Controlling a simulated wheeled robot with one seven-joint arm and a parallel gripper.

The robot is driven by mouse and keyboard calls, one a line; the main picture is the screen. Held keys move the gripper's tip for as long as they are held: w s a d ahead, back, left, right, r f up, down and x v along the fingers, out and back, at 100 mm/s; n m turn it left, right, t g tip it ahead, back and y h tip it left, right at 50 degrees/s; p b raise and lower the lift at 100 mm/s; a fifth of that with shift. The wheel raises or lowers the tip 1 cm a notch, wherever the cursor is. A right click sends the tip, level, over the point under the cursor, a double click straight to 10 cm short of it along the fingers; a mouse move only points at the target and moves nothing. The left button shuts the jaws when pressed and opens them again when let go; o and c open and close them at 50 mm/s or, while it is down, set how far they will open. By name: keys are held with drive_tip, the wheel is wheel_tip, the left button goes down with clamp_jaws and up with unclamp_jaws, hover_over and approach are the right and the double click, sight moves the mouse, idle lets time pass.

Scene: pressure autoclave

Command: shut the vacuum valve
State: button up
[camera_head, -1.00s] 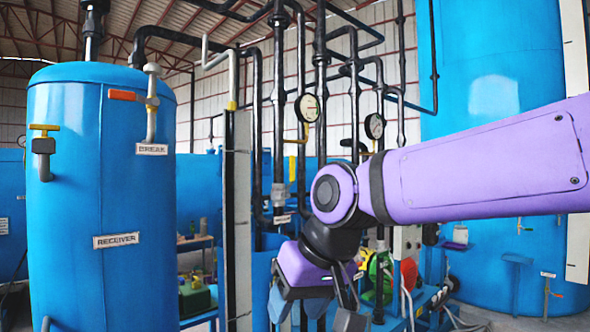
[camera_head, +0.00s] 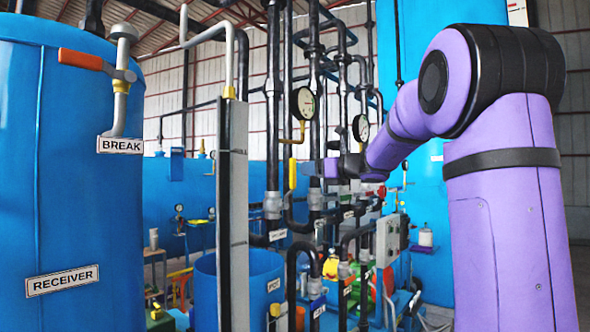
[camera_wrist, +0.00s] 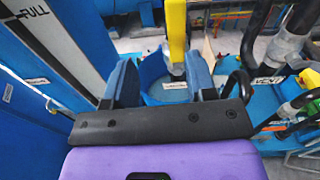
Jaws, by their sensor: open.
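A yellow valve lever (camera_head: 292,173) stands upright beside the dark pipes near the centre of the head view. It also shows large in the wrist view (camera_wrist: 176,32), lined up between the two blue fingers. The labels near it are too small to read, so I cannot tell for sure that it is the vacuum valve. My gripper (camera_head: 316,168) is just right of the lever in the head view. In the wrist view my gripper (camera_wrist: 160,82) has its fingers wide apart with nothing held. Whether a finger touches the lever is unclear.
The blue receiver tank (camera_head: 60,200) with an orange-handled break valve (camera_head: 84,60) fills the left. A grey upright post (camera_head: 236,210) stands left of the lever. Pressure gauges (camera_head: 303,103) and dense vertical pipes crowd the space around my gripper.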

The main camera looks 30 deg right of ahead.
sight(295, 167)
drive_tip(key=shift+m+t+h, duration=0.3)
drive_tip(key=shift+m, duration=0.2)
drive_tip(key=x, duration=0.3)
drive_tip(key=d+x, duration=0.1)
drive_tip(key=x, duration=0.6)
drive_tip(key=shift+w+d+r, duration=0.15)
drive_tip(key=shift+w+r, duration=0.05)
drive_tip(key=shift+w, duration=0.45)
clamp_jaws()
